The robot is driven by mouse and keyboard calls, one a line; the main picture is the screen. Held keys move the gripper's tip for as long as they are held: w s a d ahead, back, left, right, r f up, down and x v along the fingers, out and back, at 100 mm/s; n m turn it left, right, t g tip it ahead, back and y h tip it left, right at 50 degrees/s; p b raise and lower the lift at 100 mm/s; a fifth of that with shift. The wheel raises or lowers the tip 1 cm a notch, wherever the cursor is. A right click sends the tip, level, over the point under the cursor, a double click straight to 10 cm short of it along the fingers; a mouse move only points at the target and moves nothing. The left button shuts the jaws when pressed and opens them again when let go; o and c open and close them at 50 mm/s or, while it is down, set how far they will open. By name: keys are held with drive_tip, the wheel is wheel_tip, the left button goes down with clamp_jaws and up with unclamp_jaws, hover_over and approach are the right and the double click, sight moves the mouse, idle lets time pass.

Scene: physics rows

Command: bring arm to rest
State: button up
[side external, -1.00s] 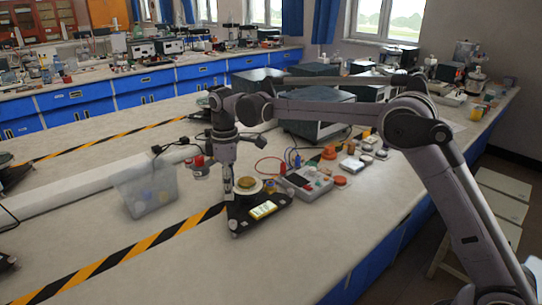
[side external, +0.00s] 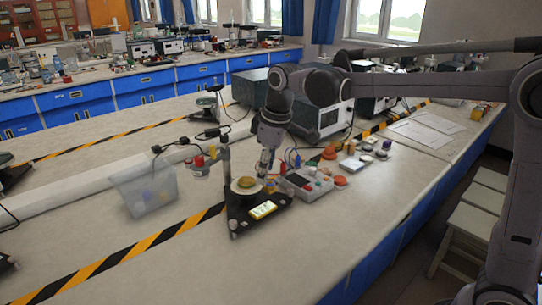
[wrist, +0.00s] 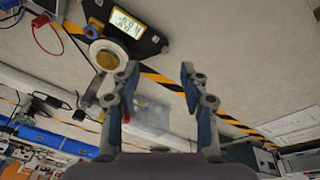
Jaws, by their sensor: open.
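My gripper (side external: 265,166) hangs over the lab bench (side external: 330,235), pointing down, just behind a black triangular instrument base (side external: 240,218) with a lit yellow display. In the wrist view my gripper (wrist: 159,74) shows two separated fingers with nothing between them. The black base (wrist: 150,42) also shows there, upper left of the fingers, with its round brass-coloured disc (wrist: 107,60). In the side view that disc (side external: 246,182) sits near the base's upright post. I cannot tell the exact gap between gripper and instrument.
A grey-and-red box (side external: 306,184) with leads stands right of the base. A clear plastic bin (side external: 146,190) stands left. Dark equipment cases (side external: 322,118) stand behind. Black-and-yellow tape (side external: 150,245) crosses the bench, and its front area is clear.

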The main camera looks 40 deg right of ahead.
drive_tip(key=s+d+f+m+t, duration=0.2)
drive_tip(key=s+d+m, duration=0.1)
drive_tip(key=s, duration=0.6)
drive_tip(key=s+d+f+m+t, duration=0.2)
drive_tip(key=s+d+f+m, duration=0.1)
drive_tip(key=s, duration=0.7)
drive_tip(key=shift+s+d+f+m+t, duration=0.2)
drive_tip(key=shift+s+m+t, duration=0.1)
drive_tip(key=shift+m+t, duration=0.1)
drive_tip(key=shift+c, duration=0.3)
